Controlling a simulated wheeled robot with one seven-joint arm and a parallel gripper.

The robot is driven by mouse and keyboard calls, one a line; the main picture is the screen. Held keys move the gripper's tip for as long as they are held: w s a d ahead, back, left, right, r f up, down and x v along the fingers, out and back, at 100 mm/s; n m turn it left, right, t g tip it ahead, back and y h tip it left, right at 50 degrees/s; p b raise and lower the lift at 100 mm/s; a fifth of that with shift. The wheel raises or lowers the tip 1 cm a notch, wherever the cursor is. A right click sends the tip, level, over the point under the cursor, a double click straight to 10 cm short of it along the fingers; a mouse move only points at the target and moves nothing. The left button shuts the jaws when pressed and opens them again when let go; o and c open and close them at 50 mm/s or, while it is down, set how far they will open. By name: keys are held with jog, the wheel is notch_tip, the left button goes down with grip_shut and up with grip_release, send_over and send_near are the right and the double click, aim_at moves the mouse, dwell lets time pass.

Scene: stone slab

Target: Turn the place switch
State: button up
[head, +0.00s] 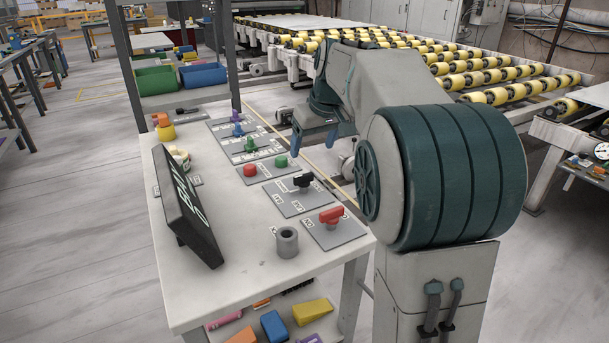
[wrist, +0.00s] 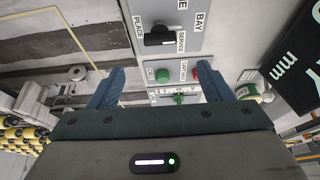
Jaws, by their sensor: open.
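The place switch (head: 303,181) is a black rotary knob on a grey plate on the console top. It shows in the wrist view (wrist: 158,36) with labels PLACE to its left, SERVICE to its right and BAY above. Its handle lies roughly crosswise in that view, with a pale mark toward the SERVICE side. My gripper (head: 316,130) is above the console's right edge, apart from the knob. In the wrist view my gripper (wrist: 162,88) has its two blue fingers wide apart, with nothing between them touching; the knob is beyond the fingertips.
A red rotary switch (head: 331,214) and a grey cup (head: 287,242) are nearer. Red (head: 250,170) and green (head: 281,161) buttons lie behind the knob. A black display (head: 186,205) stands at the left of the console. A roller conveyor (head: 470,80) runs behind.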

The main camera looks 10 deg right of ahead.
aim_at(304, 175)
jog(key=b+x, duration=0.1)
jog(key=x, duration=1)
jog(key=shift+w, duration=0.1)
jog(key=shift+r, duration=0.1)
jog(key=c, duration=1)
